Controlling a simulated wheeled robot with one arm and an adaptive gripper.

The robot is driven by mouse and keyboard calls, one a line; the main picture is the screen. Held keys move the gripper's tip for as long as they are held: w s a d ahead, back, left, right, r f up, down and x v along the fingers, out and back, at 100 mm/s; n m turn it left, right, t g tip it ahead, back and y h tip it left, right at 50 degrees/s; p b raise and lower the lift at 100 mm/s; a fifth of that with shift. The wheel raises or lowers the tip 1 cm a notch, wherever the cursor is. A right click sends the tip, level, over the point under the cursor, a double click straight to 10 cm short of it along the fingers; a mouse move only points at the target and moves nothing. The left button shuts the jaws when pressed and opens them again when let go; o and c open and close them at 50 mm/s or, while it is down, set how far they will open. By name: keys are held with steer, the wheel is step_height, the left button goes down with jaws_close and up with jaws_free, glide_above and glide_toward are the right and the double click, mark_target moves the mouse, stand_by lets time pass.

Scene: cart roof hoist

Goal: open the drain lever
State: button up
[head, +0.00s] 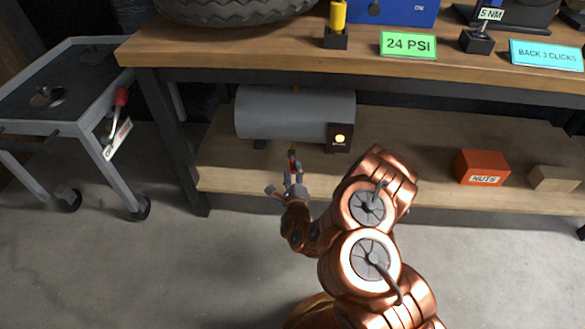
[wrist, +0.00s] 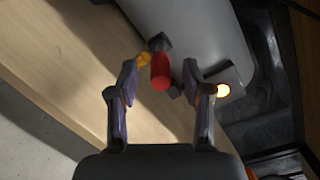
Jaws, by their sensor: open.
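The drain lever (wrist: 160,72) is a short red handle beside a brass fitting (wrist: 143,60) at the underside of the grey tank (wrist: 200,25). In the head view the grey tank (head: 285,113) lies on the lower shelf, and a bit of the red lever (head: 292,160) shows below it, partly hidden by my gripper (head: 284,183). My gripper also shows in the wrist view (wrist: 159,84). It is open, one finger on each side of the red handle, with gaps visible on both sides. I cannot tell how deep the handle sits between the fingers.
A box with a lit orange lamp (head: 340,138) is at the tank's right end, close to my right finger in the wrist view. The workbench top (head: 250,50) overhangs the shelf (head: 405,160). A red NUTS box (head: 482,167) sits right. A cart (head: 85,120) with another red-handled lever (head: 121,97) stands left.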

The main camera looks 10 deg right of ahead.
steer(key=shift+s+a, duration=0.1)
steer(key=shift+s, duration=2.25)
